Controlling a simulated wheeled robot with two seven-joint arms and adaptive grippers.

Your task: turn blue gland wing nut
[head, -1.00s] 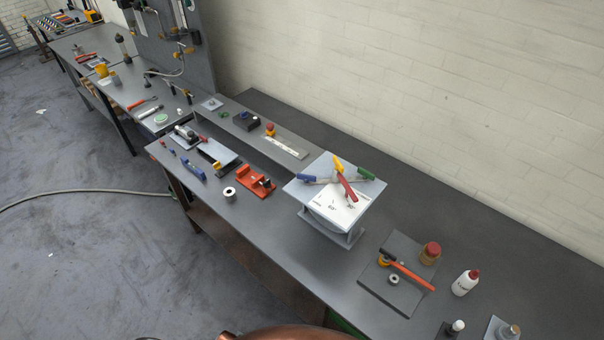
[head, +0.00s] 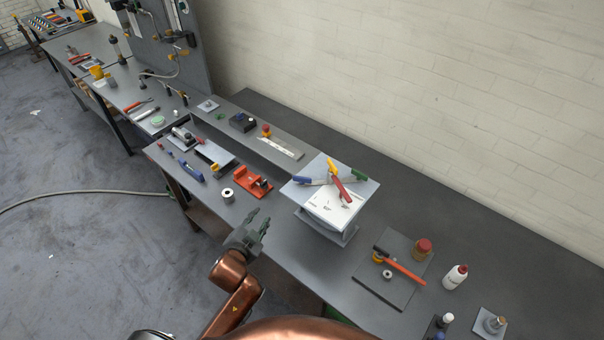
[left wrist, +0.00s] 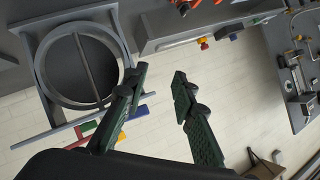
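The blue wing (head: 309,182) is one of several coloured wings, with yellow, red and green ones, on top of a pale square damper stand (head: 335,213) on the bench. It points left from the hub. My left gripper (head: 261,224) is to the left and front of the stand, apart from it, over the bench's front edge. In the left wrist view its two dark green fingers (left wrist: 158,80) are spread with nothing between them. That view shows the damper's round ring (left wrist: 72,98) and a small blue part (left wrist: 140,111) partly beside the left finger. My right gripper is not in view.
The bench in front of the stand is clear.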

